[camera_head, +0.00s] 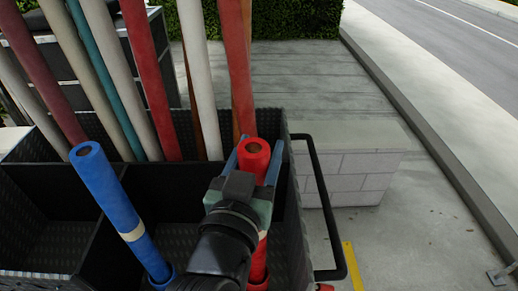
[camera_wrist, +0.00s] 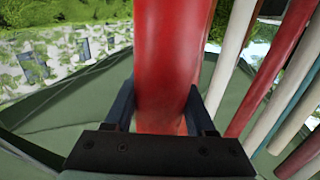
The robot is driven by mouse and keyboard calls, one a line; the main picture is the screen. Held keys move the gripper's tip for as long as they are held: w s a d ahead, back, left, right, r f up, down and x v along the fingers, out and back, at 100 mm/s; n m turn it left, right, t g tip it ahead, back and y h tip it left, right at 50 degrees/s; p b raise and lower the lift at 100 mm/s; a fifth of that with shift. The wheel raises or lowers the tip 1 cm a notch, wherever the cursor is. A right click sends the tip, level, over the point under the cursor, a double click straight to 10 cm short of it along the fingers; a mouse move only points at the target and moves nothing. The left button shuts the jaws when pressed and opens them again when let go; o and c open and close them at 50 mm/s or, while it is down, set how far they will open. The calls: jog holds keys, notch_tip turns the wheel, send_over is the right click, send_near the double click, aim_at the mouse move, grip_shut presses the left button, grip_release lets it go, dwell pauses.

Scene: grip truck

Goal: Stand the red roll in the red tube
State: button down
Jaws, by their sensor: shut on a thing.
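The red roll (camera_head: 254,149) is upright in the head view, its hollow top end showing between the blue fingers of my gripper (camera_head: 252,163). My gripper is shut on it near the top. In the wrist view the red roll (camera_wrist: 172,60) fills the space between the fingertips (camera_wrist: 160,108). Lower in the head view, the roll shows again beside my wrist and runs down to the red tube (camera_head: 258,285) at the bottom edge. Its lower end appears to be inside the tube's rim, but my wrist and the picture edge hide how deep it sits.
A blue roll (camera_head: 108,200) leans in a blue tube (camera_head: 161,279) to the left. Several long rolls stand leaning in the black divided bin (camera_head: 60,185) behind. A black handle rail (camera_head: 325,205) and a pale block wall (camera_head: 350,170) are to the right.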

jog(key=shift+c, duration=0.8)
grip_release()
jog(key=shift+s+a+f+b, duration=0.15)
jog(key=shift+s+b, duration=0.15)
jog(key=shift+s, duration=0.25)
jog(key=p+v, duration=0.5)
jog(key=v, duration=0.6)
jog(key=shift+s, duration=0.4)
jog(key=shift+a, duration=0.1)
